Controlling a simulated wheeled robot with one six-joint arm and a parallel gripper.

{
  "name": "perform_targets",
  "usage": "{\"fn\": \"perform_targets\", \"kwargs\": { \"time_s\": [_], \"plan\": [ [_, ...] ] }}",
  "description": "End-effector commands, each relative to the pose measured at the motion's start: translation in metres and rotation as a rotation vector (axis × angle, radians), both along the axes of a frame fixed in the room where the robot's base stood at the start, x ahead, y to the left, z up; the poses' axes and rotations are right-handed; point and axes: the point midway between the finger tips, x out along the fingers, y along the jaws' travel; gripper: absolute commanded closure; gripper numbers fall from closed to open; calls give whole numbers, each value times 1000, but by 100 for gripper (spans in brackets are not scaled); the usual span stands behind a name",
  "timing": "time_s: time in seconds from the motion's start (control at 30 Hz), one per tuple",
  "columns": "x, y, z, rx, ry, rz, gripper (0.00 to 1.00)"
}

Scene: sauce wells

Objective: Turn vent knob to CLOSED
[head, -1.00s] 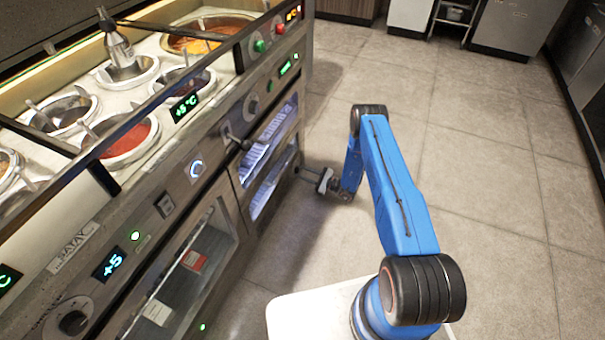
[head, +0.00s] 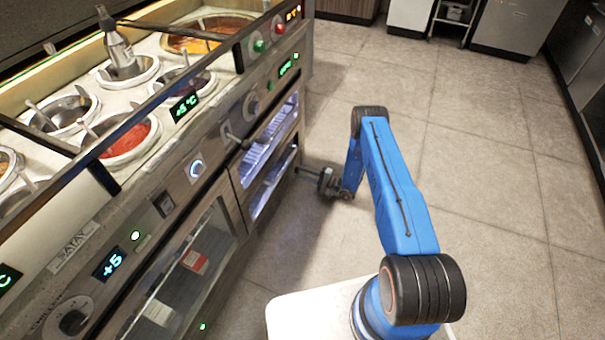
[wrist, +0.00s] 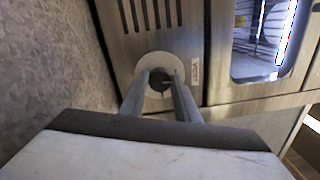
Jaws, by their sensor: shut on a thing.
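The vent knob (wrist: 159,76) is a small dark knob on a round pale plate (wrist: 160,60) below a row of dark slots, seen in the wrist view. My gripper (wrist: 161,82) is shut on the knob, with one grey finger on each side of it. A small label (wrist: 195,72), turned on its side, stands right of the plate; I cannot read it clearly. In the head view my gripper (head: 300,169) reaches the lower end panel of the counter, and the knob is hidden there. The knob's pointer is not clear.
The sauce counter (head: 150,205) fills the left, with sauce wells on top and lit glass doors (head: 266,158) in front. A lever handle (head: 236,141) sticks out above the doors. The tiled floor (head: 490,190) to the right is clear.

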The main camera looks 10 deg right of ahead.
Motion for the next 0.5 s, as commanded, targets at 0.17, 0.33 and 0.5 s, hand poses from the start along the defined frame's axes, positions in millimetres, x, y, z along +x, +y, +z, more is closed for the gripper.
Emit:
{"fn": "perform_targets", "kwargs": {
  "time_s": [0.17, 0.33, 0.5],
  "plan": [
    [-2, 0, -1, -35, -46, 0, 94],
    [-2, 0, -1, -51, -68, 1, 94],
    [-2, 0, -2, -55, -73, 1, 94]
  ]
}}
